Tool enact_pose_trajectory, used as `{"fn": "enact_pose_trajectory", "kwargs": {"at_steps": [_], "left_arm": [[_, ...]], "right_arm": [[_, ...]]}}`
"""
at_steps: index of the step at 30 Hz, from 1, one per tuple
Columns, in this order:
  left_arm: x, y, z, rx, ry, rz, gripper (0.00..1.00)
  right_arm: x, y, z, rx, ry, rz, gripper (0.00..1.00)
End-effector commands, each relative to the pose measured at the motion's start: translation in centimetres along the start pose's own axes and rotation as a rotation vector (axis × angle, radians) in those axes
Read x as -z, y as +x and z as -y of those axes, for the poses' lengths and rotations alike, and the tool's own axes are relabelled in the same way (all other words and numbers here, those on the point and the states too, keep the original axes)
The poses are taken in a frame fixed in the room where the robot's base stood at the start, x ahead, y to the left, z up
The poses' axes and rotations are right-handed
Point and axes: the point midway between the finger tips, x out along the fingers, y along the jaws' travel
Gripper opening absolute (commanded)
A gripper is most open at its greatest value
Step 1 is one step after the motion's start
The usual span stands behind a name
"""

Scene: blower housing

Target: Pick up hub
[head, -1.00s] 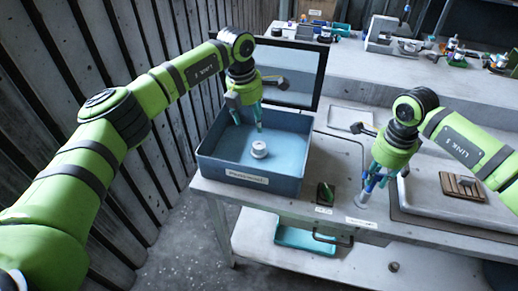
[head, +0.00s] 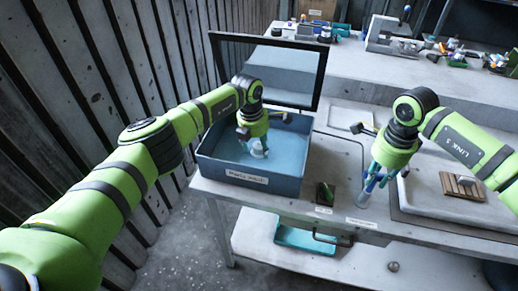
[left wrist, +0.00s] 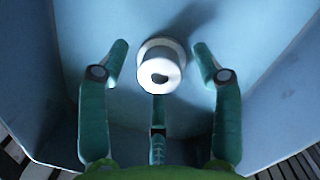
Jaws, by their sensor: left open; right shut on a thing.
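The hub (head: 260,154) is a small pale round part standing on the floor of the blue bin (head: 245,183). In the left wrist view the hub (left wrist: 161,68) shows a wider flange and a raised boss with a dark hole. My left gripper (head: 256,148) is open and down inside the bin at the hub. In the left wrist view two teal fingers stand either side of the hub and a third is below it, with gaps at both sides. In the head view the gripper partly hides the hub. My right gripper (head: 371,183) is shut on a small pale grey part (head: 362,200) above the bench.
A dark-framed panel (head: 317,75) stands upright behind the bin. A small dark block with green (head: 325,194) lies right of the bin. A grey tray (head: 420,215) and a slatted brown block (head: 462,187) are at the right.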

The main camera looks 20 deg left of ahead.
Motion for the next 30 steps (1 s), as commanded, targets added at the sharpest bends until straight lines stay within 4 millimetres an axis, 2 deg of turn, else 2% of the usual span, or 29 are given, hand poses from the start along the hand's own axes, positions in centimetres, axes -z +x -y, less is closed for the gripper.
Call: {"fn": "enact_pose_trajectory", "kwargs": {"at_steps": [4, 5, 6, 8, 9, 10, 20, 23, 30], "left_arm": [[0.0, 0.0, 0.0, 0.000, 0.000, 0.000, 0.65], [0.0, 0.0, 0.0, 0.000, 0.000, 0.000, 0.61], [0.0, 0.0, 0.0, 0.000, 0.000, 0.000, 0.45], [0.0, 0.0, 0.0, 0.000, 0.000, 0.000, 0.21], [0.0, 0.0, 0.0, 0.000, 0.000, 0.000, 0.05], [0.0, 0.0, 0.0, 0.000, 0.000, 0.000, 0.02], [-0.1, -0.3, 0.0, 0.000, 0.000, 0.001, 0.01], [-0.2, -1.4, -0.1, -0.001, 0.002, 0.003, 0.01], [-1.0, -6.1, -0.1, -0.003, 0.002, 0.004, 0.01]], "right_arm": [[0.0, 0.1, -0.1, -0.005, -0.001, -0.001, 0.00], [0.0, 0.1, -0.1, -0.005, -0.001, -0.001, 0.00], [0.0, 0.1, -0.1, -0.005, -0.001, -0.001, 0.00], [0.0, 0.1, -0.1, -0.005, -0.001, -0.001, 0.00], [0.0, 0.1, -0.1, -0.005, -0.001, -0.001, 0.00], [0.0, 0.1, -0.1, -0.005, -0.001, -0.001, 0.00], [0.0, 0.1, -0.1, -0.005, -0.001, -0.001, 0.00], [0.0, 0.1, -0.1, -0.005, -0.001, -0.001, 0.00], [0.0, 0.1, -0.1, -0.004, -0.001, -0.001, 0.00]]}}
